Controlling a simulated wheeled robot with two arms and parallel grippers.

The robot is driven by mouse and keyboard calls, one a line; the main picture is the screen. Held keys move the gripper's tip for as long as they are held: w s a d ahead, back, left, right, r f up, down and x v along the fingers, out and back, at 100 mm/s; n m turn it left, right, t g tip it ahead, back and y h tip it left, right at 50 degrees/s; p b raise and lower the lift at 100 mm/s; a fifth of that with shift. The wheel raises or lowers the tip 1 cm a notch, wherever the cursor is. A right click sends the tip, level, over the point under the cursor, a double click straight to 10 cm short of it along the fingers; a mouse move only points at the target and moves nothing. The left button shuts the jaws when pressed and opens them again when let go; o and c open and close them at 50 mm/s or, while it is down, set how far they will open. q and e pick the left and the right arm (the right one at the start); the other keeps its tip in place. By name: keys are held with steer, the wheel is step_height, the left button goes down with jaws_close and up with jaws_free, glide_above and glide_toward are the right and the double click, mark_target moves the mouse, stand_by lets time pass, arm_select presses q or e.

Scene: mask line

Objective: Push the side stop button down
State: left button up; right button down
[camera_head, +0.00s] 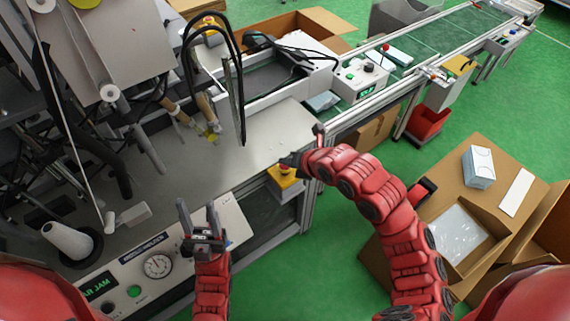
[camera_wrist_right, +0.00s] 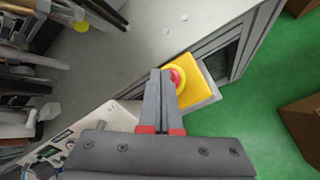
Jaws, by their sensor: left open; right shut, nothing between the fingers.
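The side stop button is a red button on a yellow box (camera_head: 284,180), mounted on the side of the machine below the table edge. In the right wrist view the red button (camera_wrist_right: 178,78) sits in a yellow ring on the yellow box (camera_wrist_right: 198,88), partly hidden behind my fingers. My right gripper (camera_head: 287,160) is shut and empty, just above the button; it also shows in the right wrist view (camera_wrist_right: 161,71), its tips overlapping the button's left side. I cannot tell whether they touch it. My left gripper (camera_head: 198,208) is open and empty, above the machine's front panel.
The grey machine table (camera_head: 250,150) lies behind the button. A front panel with a gauge (camera_head: 158,266) and a green button (camera_head: 134,291) is at lower left. An open cardboard box (camera_head: 462,232) stands at right. A conveyor (camera_head: 440,45) runs to the back right.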

mark_target(287, 168)
steer(key=shift+f, duration=0.2)
steer(key=shift+r, duration=0.1)
stand_by(0.4)
steer(key=shift+r, duration=0.7)
steer(key=shift+r, duration=0.1)
steer(key=shift+r, duration=2.45)
